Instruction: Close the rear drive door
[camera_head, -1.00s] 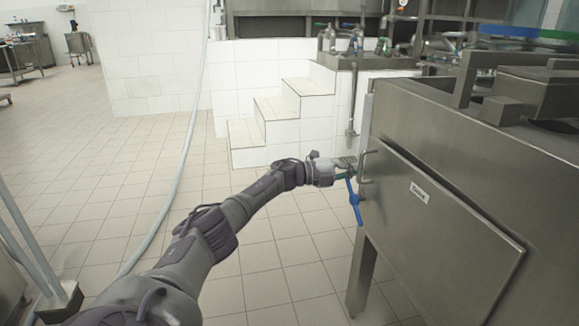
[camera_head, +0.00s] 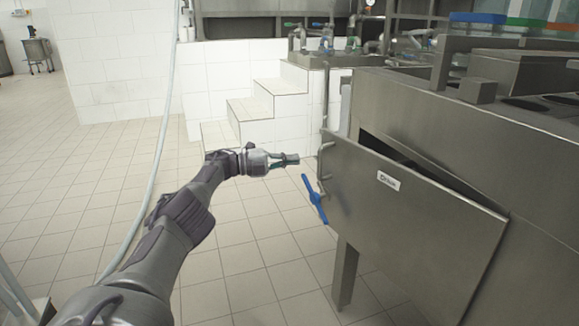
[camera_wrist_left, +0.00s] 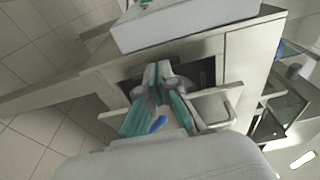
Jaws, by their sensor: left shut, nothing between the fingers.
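The rear drive door (camera_head: 405,215) is a steel panel with a small white label on the right-hand machine in the head view. It stands ajar, with a dark gap along its top edge. A blue lever (camera_head: 314,199) and a bent metal handle (camera_head: 323,163) are on its left edge. My left gripper (camera_head: 292,159) is shut and empty, just left of the handle and apart from it in that view. In the left wrist view, the gripper's teal fingers (camera_wrist_left: 161,75) point toward the machine, beside the door's edge and handle (camera_wrist_left: 225,104). My right gripper is not in view.
The steel machine body (camera_head: 420,95) fills the right side, standing on a leg (camera_head: 345,272). White tiled steps (camera_head: 255,108) and pipes lie behind. A pale hose (camera_head: 160,140) runs down the left.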

